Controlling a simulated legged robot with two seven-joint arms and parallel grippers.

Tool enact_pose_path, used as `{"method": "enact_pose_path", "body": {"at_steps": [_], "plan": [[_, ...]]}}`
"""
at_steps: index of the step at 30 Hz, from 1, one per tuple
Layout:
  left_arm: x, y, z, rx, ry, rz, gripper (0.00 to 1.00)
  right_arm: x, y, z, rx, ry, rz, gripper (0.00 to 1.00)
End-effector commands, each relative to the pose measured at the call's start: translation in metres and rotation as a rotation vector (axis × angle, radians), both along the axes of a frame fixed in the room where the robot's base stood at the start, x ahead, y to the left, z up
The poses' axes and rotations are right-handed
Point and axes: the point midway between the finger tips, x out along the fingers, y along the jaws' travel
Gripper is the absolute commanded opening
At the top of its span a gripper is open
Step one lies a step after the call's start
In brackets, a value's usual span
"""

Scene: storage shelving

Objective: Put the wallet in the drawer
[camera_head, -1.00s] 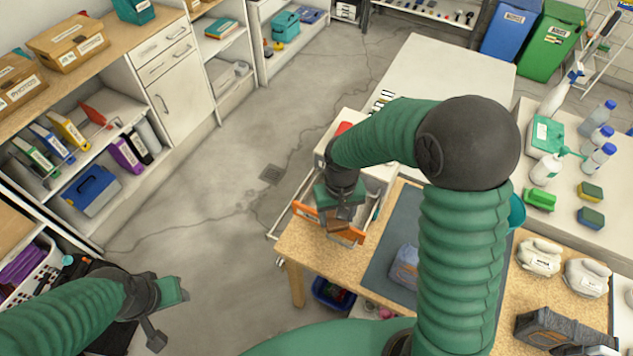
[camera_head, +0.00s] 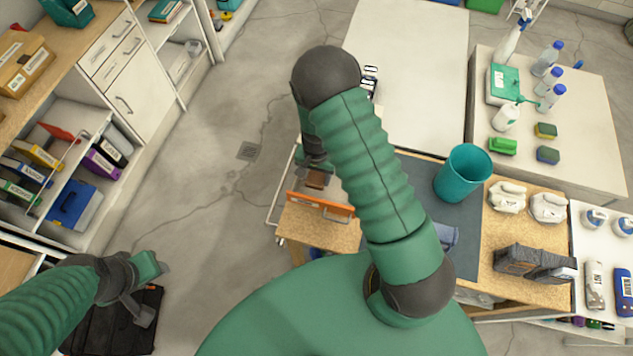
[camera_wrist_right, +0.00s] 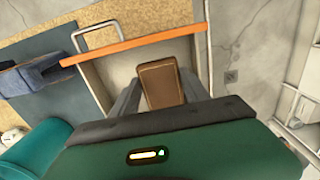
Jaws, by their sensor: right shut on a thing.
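The brown wallet (camera_wrist_right: 161,83) is between the two grey fingers of my right gripper (camera_wrist_right: 160,95) in the right wrist view. In the head view the wallet (camera_head: 317,180) shows as a small brown patch below my right gripper (camera_head: 315,175), partly hidden by my arm. The open drawer has an orange front edge (camera_head: 320,203), which also crosses the right wrist view (camera_wrist_right: 130,47). The wallet appears over the drawer's inside, behind that edge; whether it touches the bottom I cannot tell. My left gripper (camera_head: 145,290) is low at the left, away from the drawer, its jaws unclear.
A wooden worktop with a grey-blue mat (camera_head: 461,215) stands right of the drawer. It carries a teal cup (camera_head: 463,173), white gloves (camera_head: 508,197) and a dark grey item (camera_head: 535,262). A metal rail (camera_head: 279,190) lies along the drawer's left. The floor (camera_head: 215,200) left of it is clear.

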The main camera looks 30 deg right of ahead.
Motion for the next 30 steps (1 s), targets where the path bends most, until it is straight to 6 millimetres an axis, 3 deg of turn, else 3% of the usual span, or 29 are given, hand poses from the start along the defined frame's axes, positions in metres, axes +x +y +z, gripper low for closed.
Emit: {"method": "enact_pose_path", "body": {"at_steps": [7,12,19,20,24,30], "plan": [[0.0,0.0,0.009,0.0,0.0,0.001,0.42,0.0,-0.002,-0.025,-0.002,-0.003,-0.001,0.06],[0.0,0.0,0.017,0.0,0.0,0.001,0.42,-0.001,-0.002,-0.055,0.0,-0.001,-0.002,0.06],[0.0,0.0,0.016,0.0,0.0,0.001,0.42,0.0,-0.001,-0.061,0.0,-0.004,-0.001,0.06],[0.0,0.0,0.016,0.0,0.0,0.001,0.42,0.0,-0.001,-0.061,-0.001,-0.003,-0.001,0.58],[0.0,0.0,0.016,0.0,0.0,0.001,0.42,0.0,-0.001,-0.061,-0.001,-0.003,-0.001,0.76],[0.0,0.0,0.016,0.0,0.0,0.001,0.42,0.0,-0.001,-0.06,-0.001,-0.003,0.0,0.76]]}}
